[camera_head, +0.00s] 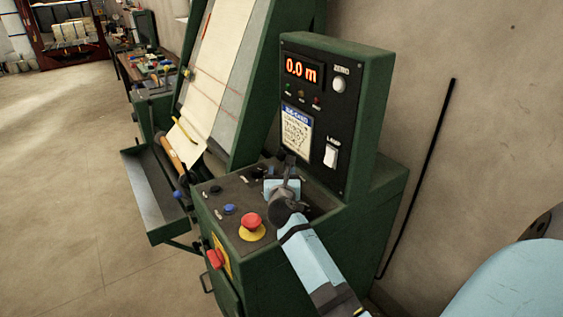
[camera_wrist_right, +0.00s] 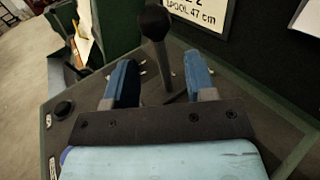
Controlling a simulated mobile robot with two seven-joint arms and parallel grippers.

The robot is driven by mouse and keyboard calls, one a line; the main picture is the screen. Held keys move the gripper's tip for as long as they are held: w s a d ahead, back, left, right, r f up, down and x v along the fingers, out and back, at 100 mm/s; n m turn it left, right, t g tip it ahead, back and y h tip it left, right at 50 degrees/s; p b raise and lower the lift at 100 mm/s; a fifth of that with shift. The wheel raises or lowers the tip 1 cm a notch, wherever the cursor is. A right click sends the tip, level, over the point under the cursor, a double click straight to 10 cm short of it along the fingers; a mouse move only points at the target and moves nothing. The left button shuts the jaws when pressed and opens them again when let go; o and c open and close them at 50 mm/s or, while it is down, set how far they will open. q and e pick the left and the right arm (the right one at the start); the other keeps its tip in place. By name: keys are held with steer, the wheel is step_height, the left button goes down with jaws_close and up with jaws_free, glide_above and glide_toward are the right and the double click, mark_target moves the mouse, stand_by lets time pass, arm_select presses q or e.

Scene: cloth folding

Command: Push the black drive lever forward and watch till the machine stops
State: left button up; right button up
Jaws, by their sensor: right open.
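The black drive lever (camera_wrist_right: 153,22) has a round black knob on a grey shaft and stands up from the console top. In the right wrist view, my right gripper (camera_wrist_right: 161,72) is open, with one blue finger on each side of the shaft, below the knob. Whether either finger touches it I cannot tell. In the head view, my right gripper (camera_head: 282,184) is over the console top and partly hides the lever (camera_head: 289,158). The green machine (camera_head: 360,120) has a display (camera_head: 301,69) reading 0.0 m. My left gripper is out of view.
A red mushroom button (camera_head: 253,221) on a yellow base stands near my right wrist. Blue button (camera_head: 229,209), lamp switch (camera_head: 331,156) and zero button (camera_head: 339,84) are close by. Pale cloth (camera_head: 225,70) runs down the sloped bed; a metal tray (camera_head: 150,195) juts out left. A wall is at right.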

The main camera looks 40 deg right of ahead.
mark_target(282, 163)
steer(key=x, duration=0.5)
steer(key=shift+w+d, duration=0.15)
steer(key=shift+w, duration=0.05)
jaws_close()
steer(key=shift+r, duration=0.1)
